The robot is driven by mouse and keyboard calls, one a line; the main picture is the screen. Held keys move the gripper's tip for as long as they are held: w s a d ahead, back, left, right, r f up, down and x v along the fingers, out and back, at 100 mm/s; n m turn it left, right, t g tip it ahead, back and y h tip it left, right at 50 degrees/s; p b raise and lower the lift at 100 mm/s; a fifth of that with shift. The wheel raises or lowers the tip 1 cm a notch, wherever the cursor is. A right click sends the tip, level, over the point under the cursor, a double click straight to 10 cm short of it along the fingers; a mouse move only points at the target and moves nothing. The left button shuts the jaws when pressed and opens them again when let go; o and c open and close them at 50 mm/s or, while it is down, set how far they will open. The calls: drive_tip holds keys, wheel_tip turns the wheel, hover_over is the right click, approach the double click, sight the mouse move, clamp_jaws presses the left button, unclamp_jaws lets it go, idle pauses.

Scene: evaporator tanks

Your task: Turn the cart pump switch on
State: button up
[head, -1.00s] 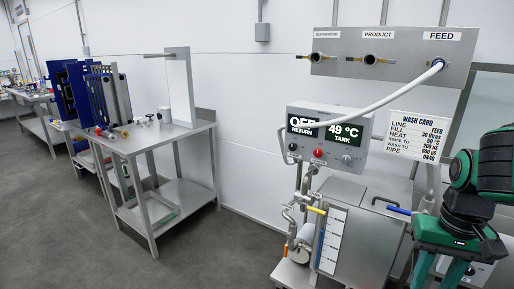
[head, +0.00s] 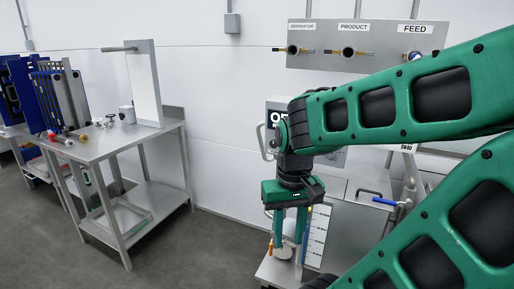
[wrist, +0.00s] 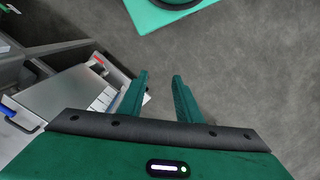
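The wash cart (head: 345,212) stands at the lower right of the head view, with its steel tank and level scale. Its control box (head: 274,107) is mostly hidden behind my arm; only a left sliver with part of the display shows. The red and grey knobs on its front, and any pump switch, are hidden. My gripper (head: 289,246) points down in front of the cart, left of its tank. It is open and empty, with a clear gap between the fingers in the wrist view (wrist: 160,76). The cart (wrist: 70,98) shows left of the fingers there.
A wall panel (head: 376,58) with Separator, Product and Feed ports is behind the cart. A blue-handled valve (head: 384,201) is at the cart's right. A steel table (head: 120,140) with parts stands left. Open floor lies between table and cart.

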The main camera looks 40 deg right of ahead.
sight(273, 144)
drive_tip(key=shift+s+d, duration=0.1)
drive_tip(key=shift+d, duration=0.05)
drive_tip(key=shift+o, duration=2)
drive_tip(key=shift+s+d+r, duration=0.15)
drive_tip(key=shift+s, duration=0.2)
drive_tip(key=w+d+f+n+h, duration=0.2)
drive_tip(key=w+d+n+h, duration=0.4)
drive_tip(key=d, duration=0.4)
drive_tip(key=w+d+f+n+h, duration=0.1)
drive_tip(key=w+d+n+h, duration=0.35)
drive_tip(key=w+d, duration=0.4)
drive_tip(key=w+r+n+t+h, duration=0.3)
drive_tip(key=w+n+t, duration=0.1)
drive_tip(key=w+n, duration=0.5)
drive_tip(key=w+r+n+t+h, duration=0.3)
drive_tip(key=w+n, duration=0.5)
drive_tip(key=n, duration=0.1)
drive_tip(key=x, duration=1.1)
drive_tip(key=shift+d+f, duration=0.15)
drive_tip(key=shift+d, duration=0.05)
